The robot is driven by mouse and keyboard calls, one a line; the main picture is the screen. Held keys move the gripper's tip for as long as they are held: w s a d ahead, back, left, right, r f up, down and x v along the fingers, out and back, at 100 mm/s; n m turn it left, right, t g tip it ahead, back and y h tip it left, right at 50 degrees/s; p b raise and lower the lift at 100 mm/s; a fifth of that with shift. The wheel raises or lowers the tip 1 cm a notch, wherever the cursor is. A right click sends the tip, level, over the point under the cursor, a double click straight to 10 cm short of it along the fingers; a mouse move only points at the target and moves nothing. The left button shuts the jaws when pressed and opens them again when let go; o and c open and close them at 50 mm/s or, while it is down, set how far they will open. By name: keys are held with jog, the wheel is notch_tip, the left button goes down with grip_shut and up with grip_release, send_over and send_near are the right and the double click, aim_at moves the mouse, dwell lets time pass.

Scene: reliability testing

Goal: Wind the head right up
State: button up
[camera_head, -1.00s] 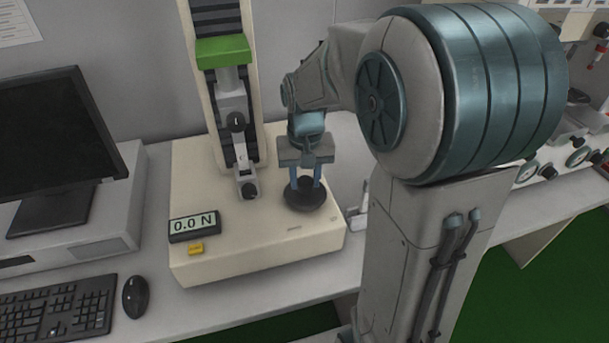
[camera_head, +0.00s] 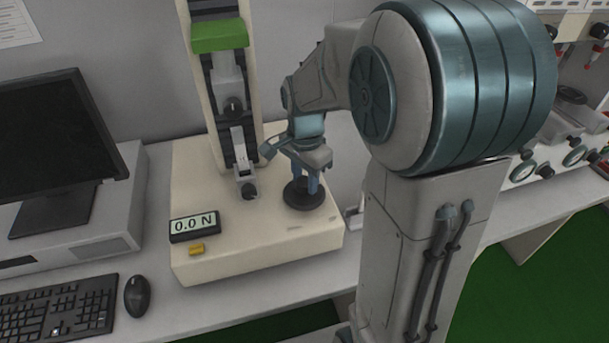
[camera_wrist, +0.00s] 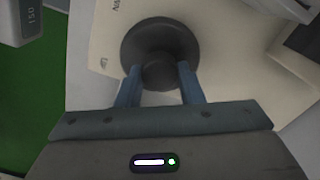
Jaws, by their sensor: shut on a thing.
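The test stand has a cream base (camera_head: 255,255) and a tall column. Its head, with a green block (camera_head: 219,36) and a grey upper grip with a black knob (camera_head: 234,107) below it, sits on the column above the lower grip (camera_head: 247,188). A black round handwheel (camera_head: 325,198) lies on the right of the base. My gripper (camera_head: 305,182) points down at it and is shut on its central knob; in the wrist view my gripper (camera_wrist: 158,82) has its blue fingers on both sides of the handwheel knob (camera_wrist: 158,73). The display (camera_head: 194,226) reads 0.0 N.
A yellow button (camera_head: 196,249) is on the base front. A monitor (camera_head: 55,140), keyboard (camera_head: 60,310) and mouse (camera_head: 137,297) are at the left. Other equipment with dials (camera_head: 560,160) stands at the right, beyond my arm.

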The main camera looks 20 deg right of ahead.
aim_at(305, 180)
jog(key=shift+m, duration=1.6)
jog(key=o, duration=1)
notch_tip(305, 180, up, 14)
jog(key=p, duration=0.1)
jog(key=shift+f, duration=0.1)
jog(key=s+f+n+t+p, duration=0.1)
jog(key=s+f+n, duration=0.5)
jog(key=s+n, duration=0.8)
jog(key=shift+a+n+t, duration=0.15)
jog(key=shift+n+t, duration=0.55)
jog(key=shift+t, duration=0.2)
